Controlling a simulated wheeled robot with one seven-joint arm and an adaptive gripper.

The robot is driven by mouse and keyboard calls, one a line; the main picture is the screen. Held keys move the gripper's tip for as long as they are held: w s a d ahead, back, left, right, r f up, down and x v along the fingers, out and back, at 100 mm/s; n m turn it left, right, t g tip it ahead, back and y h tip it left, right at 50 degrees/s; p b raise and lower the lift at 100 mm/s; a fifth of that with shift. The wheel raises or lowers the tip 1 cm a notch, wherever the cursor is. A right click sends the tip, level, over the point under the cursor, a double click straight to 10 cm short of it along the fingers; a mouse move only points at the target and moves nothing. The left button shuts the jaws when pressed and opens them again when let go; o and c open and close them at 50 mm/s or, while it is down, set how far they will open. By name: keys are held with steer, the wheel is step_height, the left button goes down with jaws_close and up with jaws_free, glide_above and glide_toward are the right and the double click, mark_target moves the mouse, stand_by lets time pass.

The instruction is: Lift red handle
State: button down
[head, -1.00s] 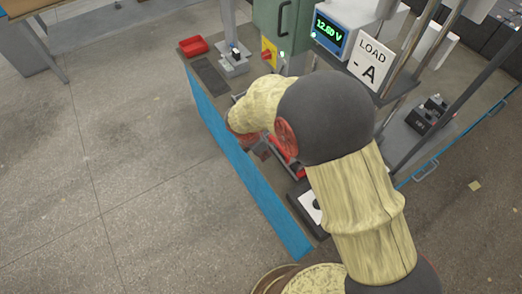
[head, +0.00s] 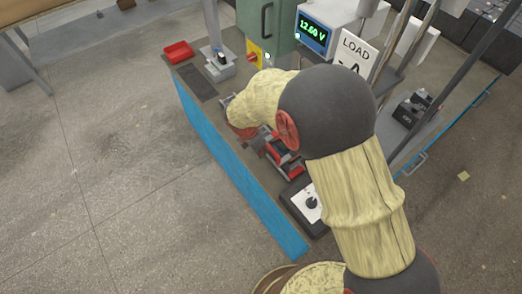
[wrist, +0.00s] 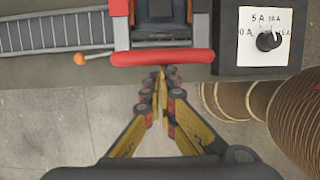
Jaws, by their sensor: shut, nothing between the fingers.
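The red handle (wrist: 163,57) is a thick horizontal bar across the front of a red-framed cradle with a dark middle in the wrist view. My gripper (wrist: 161,76) has its yellow and black fingers together just below the bar in that picture, with nothing between them. The tips come very close to the bar's lower edge; I cannot tell whether they touch it. In the head view the red-framed cradle (head: 286,160) shows on the bench beside my arm, which hides my fingers.
A black box with a dial (wrist: 268,41) stands right of the cradle. A grey ladder-like rail (wrist: 55,33) and an orange knob (wrist: 79,59) lie left. The bench (head: 238,153) also bears a red tray (head: 179,51) and a voltage display (head: 313,31). Open floor lies left.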

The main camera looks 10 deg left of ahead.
steer(key=w+d+r+g+y+p, duration=0.2)
steer(key=w+d+r+p, duration=0.3)
steer(key=r, duration=0.3)
steer(key=w+d+r+g+y+p, duration=0.1)
steer(key=w+d+r+g+p, duration=0.1)
steer(key=w+d+r+p, duration=0.2)
steer(key=shift+w+d+r+g+y+p, duration=0.35)
steer(key=shift+w+r+p, duration=0.8)
steer(key=shift+r, duration=1.15)
steer(key=shift+w+r, duration=0.15)
steer(key=s+a+v, duration=0.1)
steer(key=v, duration=0.8)
steer(key=shift+s+r, duration=0.25)
steer(key=shift+r, duration=0.25)
